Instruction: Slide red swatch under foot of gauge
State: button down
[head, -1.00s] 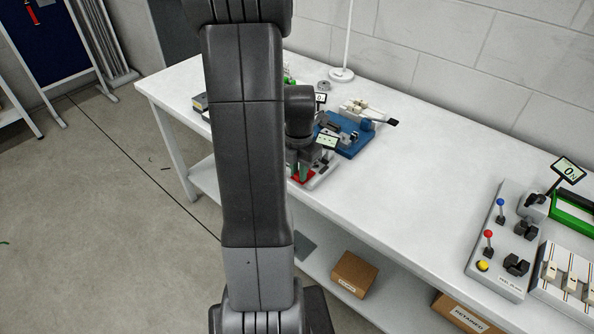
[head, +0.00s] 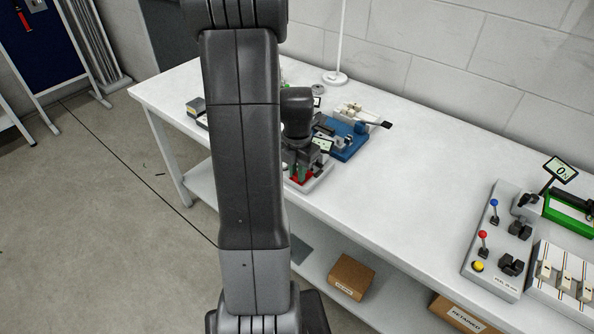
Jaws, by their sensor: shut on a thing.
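My gripper (head: 302,172) reaches down to the near edge of the white bench, partly hidden behind my arm. Its fingers show green at the tips and are closed at the red swatch (head: 305,178). The swatch is a small red patch low between and beside the fingers, over a pale base (head: 321,176). A small tilted display (head: 323,144), seemingly the gauge's, stands just behind and to the right of the gripper. The gauge's foot is hidden by my gripper, so I cannot tell whether the swatch touches it.
A blue fixture (head: 350,146) stands close behind the gripper. A grey block (head: 196,106) lies left of my arm. A control box with levers (head: 495,245) is at far right. The bench (head: 420,180) between is clear. Cardboard boxes (head: 351,275) sit on the lower shelf.

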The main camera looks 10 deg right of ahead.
jog(key=shift+w+d, duration=0.9)
jog(key=shift+d, duration=0.3)
dwell(0.5)
jog(key=c, duration=1.3)
grip_release()
notch_tip(320, 180, up, 14)
jog(key=shift+f, duration=0.15)
jog(key=shift+f, duration=0.1)
